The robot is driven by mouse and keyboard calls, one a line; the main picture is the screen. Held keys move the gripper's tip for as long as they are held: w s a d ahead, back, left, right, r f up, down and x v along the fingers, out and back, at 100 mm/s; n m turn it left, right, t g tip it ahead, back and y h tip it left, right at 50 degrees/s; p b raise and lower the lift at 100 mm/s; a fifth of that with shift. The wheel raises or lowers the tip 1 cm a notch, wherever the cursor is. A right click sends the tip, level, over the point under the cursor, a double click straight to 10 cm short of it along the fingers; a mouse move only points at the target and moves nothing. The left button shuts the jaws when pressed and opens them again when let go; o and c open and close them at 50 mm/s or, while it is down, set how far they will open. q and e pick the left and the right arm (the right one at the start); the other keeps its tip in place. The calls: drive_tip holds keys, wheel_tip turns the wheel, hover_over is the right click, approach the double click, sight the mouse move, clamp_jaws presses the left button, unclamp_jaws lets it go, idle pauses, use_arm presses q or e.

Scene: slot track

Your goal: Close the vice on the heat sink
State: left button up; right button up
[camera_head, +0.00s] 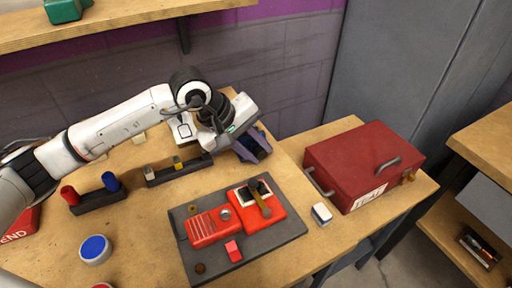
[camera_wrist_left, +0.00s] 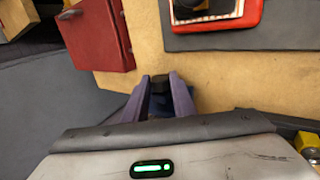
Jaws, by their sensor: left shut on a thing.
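A dark grey base plate (camera_head: 282,233) lies on the bench and carries a red ribbed block (camera_head: 205,231), a second red block (camera_head: 272,210) with a white-framed recess, and a small bright red tab (camera_head: 233,251). A dark piece (camera_head: 255,187) with a brass lever (camera_head: 265,209) sits in the frame. I cannot tell for sure which part is the vice jaw or the heat sink. My left gripper (camera_head: 256,149) is behind the plate, apart from it. In the left wrist view its purple fingers (camera_wrist_left: 162,95) are shut on a small black round-topped thing (camera_wrist_left: 159,82). My right gripper is not in view.
A dark rack (camera_head: 165,178) with small pegs and another rack (camera_head: 97,200) with red and blue knobs stand left of the gripper. A blue-topped round jar (camera_head: 95,249) is front left. A small white block (camera_head: 322,213) and a red toolbox (camera_head: 350,160) are right of the plate.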

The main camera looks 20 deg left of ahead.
sight(258, 152)
use_arm(q)
drive_tip(key=shift+w+d+r+g+y+p, duration=0.15)
drive_tip(key=shift+g+y+p, duration=0.05)
drive_tip(key=shift+g+y, duration=0.25)
drive_tip(key=shift+w+d+r+g+y+p, duration=0.1)
drive_tip(key=shift+r+g+y+p, duration=0.1)
drive_tip(key=shift+g+y, duration=0.25)
drive_tip(key=shift+w+d+f+g+y, duration=0.15)
drive_tip(key=shift+g+y, duration=0.85)
drive_tip(key=o, duration=0.8)
wheel_tip(258, 152, up, 10)
drive_tip(key=shift+s+a, duration=0.3)
